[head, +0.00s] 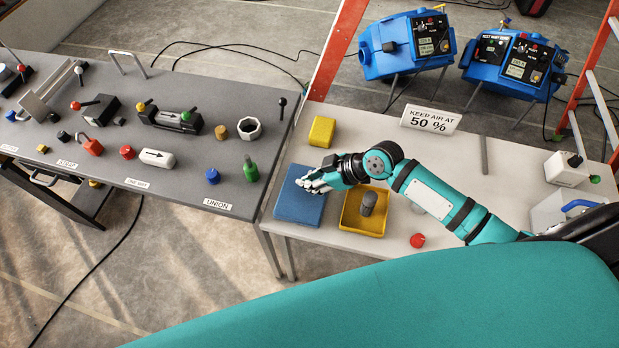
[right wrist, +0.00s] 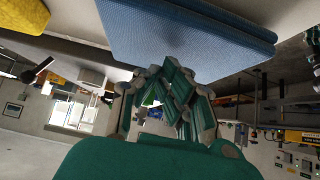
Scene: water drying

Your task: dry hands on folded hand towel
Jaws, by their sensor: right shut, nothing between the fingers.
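The folded hand towel (head: 299,208) is a blue, thick square at the left front corner of the light table. It also fills the upper part of the right wrist view (right wrist: 185,35), which looks upside down. My right gripper (head: 316,184) is over the towel's upper right part, and its hand hides some of that edge. Its fingers are shut with nothing between them. In the right wrist view the fingers (right wrist: 168,80) reach to the towel's face; I cannot tell whether they touch it. My left gripper is not in view.
A yellow sponge-like block (head: 322,131) lies behind the towel. A red knob (head: 417,240) lies farther right. A grey bench (head: 235,203) with fittings stands left, across a narrow gap.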

